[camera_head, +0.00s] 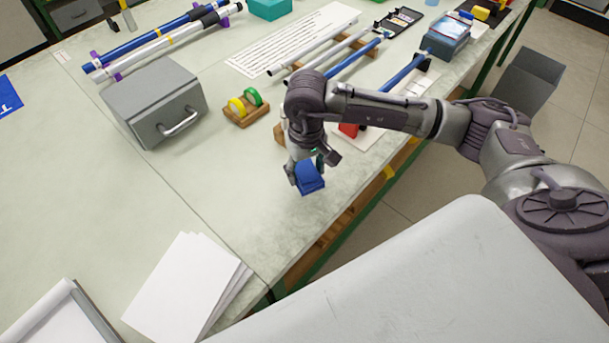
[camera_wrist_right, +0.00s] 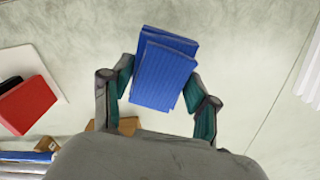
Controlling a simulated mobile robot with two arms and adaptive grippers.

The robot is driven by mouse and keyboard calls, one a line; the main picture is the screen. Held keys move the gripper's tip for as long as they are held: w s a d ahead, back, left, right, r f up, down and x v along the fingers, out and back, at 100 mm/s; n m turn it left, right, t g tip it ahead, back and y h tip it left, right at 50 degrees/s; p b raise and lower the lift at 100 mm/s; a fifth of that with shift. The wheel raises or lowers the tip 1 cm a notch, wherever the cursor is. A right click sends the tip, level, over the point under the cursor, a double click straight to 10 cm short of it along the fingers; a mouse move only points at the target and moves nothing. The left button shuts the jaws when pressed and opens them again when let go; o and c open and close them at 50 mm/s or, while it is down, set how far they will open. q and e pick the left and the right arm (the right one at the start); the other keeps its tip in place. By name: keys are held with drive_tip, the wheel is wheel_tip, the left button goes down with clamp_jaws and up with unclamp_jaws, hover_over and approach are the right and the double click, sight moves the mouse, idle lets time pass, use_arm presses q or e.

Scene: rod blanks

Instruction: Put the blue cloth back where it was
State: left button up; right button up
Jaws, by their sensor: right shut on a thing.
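The blue cloth (camera_head: 308,178) is a folded, ribbed block near the front edge of the pale workbench. In the right wrist view the cloth (camera_wrist_right: 165,72) sits between the two fingers of my right gripper (camera_wrist_right: 160,95). The right gripper, seen from above in the head view (camera_head: 306,172), is shut on the cloth. I cannot tell whether the cloth touches the bench. My left gripper is not in view.
A grey box with a handle (camera_head: 152,98) and a wooden holder with yellow and green rings (camera_head: 246,107) stand to the left. A red block (camera_wrist_right: 26,105) lies near the gripper. Rods lie behind. White paper sheets (camera_head: 185,285) lie in front left. The bench between is clear.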

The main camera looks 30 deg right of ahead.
sight(305, 181)
drive_tip(key=shift+w+a+f, duration=0.1)
drive_tip(key=shift+a+f, duration=0.05)
drive_tip(key=shift+f, duration=0.3)
wheel_tip(305, 181, down, 3)
drive_tip(key=shift+f+p, duration=0.1)
drive_tip(key=shift+p, duration=0.5)
drive_tip(key=shift+f, duration=0.25)
drive_tip(key=o, duration=1.1)
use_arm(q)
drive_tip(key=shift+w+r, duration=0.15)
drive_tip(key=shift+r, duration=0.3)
